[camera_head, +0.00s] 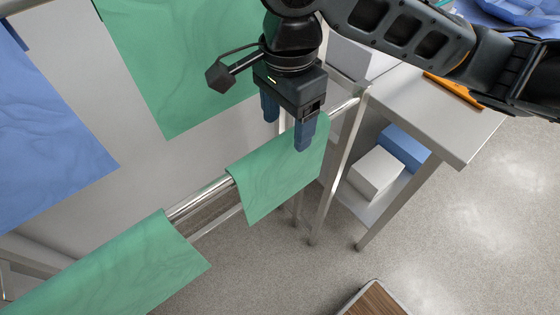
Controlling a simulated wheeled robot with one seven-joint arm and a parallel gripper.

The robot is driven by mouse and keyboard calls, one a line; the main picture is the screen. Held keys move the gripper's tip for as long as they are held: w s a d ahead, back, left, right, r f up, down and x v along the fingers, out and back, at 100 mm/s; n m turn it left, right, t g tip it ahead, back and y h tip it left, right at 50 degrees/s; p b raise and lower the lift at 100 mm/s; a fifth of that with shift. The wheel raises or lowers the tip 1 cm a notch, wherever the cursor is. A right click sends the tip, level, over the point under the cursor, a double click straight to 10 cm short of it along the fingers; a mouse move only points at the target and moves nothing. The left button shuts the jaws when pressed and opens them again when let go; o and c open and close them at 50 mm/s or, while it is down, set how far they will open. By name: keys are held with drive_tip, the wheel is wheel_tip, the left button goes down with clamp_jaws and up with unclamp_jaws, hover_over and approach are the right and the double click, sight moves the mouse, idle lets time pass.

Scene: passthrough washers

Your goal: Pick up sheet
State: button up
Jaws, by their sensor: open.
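A green sheet (275,180) hangs folded over a metal rail in the middle of the head view. A second green sheet (115,270) hangs over the same rail at the lower left. My gripper (286,128) points down at the right part of the middle sheet. Its two blue fingers are apart, with one on the far side and one in front of the sheet's top edge. The front finger overlaps the sheet in the picture; I cannot tell whether it touches it. Nothing is seen held between the fingers.
The metal rail (200,198) shows bare between the two sheets. Another green sheet (175,60) and a blue sheet (45,140) hang behind. A steel table (440,110) stands at the right, with white and blue boxes (376,172) on its lower shelf.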

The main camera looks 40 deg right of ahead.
sight(284, 139)
drive_tip(key=f, duration=0.7)
drive_tip(key=shift+a+f, duration=0.2)
drive_tip(key=shift+c, duration=0.2)
clamp_jaws()
drive_tip(key=shift+r, duration=0.1)
idle(0.3)
